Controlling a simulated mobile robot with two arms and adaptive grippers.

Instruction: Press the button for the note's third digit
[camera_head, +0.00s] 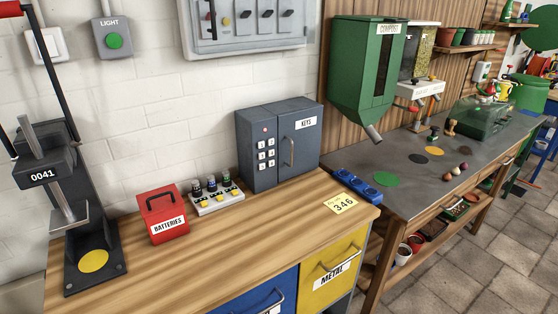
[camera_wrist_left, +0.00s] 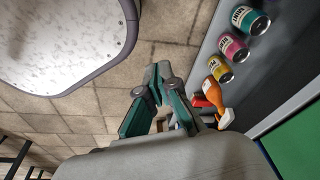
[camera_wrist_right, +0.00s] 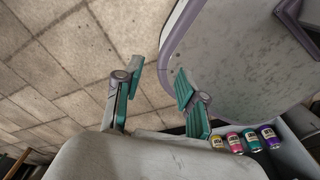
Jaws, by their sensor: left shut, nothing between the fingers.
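A yellow note (camera_head: 341,204) lies on the wooden bench near its right front corner and reads 346. A dark grey key cabinet (camera_head: 255,118) labelled KEYS stands at the back of the bench. Its left part carries a keypad (camera_head: 266,153) with several pale buttons in two columns, whose digits are too small to read surely. A small red light (camera_head: 265,130) sits above them. The right part is a closed door with a handle. Neither gripper shows in the head view. My left gripper (camera_wrist_left: 158,82) is shut and empty. My right gripper (camera_wrist_right: 158,70) is open and empty.
Bare wood (camera_head: 260,230) lies in front. A blue tray (camera_head: 357,185) and green dispenser (camera_head: 366,75) are to the right.

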